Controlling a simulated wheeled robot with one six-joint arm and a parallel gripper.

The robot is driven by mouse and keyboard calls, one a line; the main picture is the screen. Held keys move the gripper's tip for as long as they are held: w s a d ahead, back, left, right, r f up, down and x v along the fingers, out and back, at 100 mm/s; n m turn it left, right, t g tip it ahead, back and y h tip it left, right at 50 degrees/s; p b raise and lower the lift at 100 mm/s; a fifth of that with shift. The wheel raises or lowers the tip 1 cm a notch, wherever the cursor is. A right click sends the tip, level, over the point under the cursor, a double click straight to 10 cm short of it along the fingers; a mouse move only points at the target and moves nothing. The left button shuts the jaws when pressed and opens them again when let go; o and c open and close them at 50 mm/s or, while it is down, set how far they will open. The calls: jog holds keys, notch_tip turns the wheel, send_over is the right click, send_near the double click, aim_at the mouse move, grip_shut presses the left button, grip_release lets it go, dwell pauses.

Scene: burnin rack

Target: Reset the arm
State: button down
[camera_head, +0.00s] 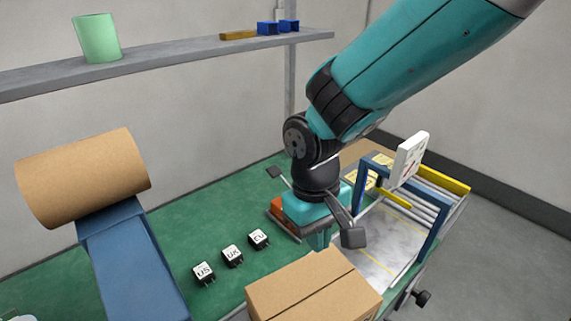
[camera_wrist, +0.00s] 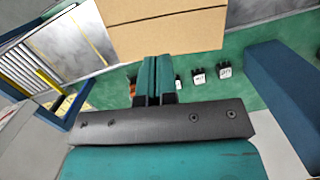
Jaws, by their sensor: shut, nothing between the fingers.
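My arm reaches in from the top right in the head view, bent downward over the bench. My gripper (camera_head: 318,239) points down above the green mat, just behind a cardboard box (camera_head: 315,291). In the wrist view my gripper (camera_wrist: 157,62) shows its two teal fingers pressed together with nothing between them. The box also shows in the wrist view (camera_wrist: 165,28), in front of the fingertips. An orange-brown item (camera_head: 283,215) is partly hidden behind my gripper in the head view.
Three plug adapters, US (camera_head: 204,274), UK (camera_head: 232,256) and EU (camera_head: 259,239), sit on the green mat (camera_head: 190,222). A brown roll (camera_head: 85,178) rests on a blue stand (camera_head: 128,255) at left. A blue frame (camera_head: 436,220) with rollers stands at right. A shelf (camera_head: 160,60) runs behind.

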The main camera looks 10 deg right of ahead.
jog(key=s+d+r+n+t+y, duration=0.1)
jog(key=s+d+r+y, duration=0.4)
jog(key=s+r, duration=0.6)
jog(key=shift+d+r+n+t, duration=0.2)
jog(key=shift+r+n+t, duration=0.1)
jog(key=shift+r+n, duration=0.25)
jog(key=shift+f, duration=0.1)
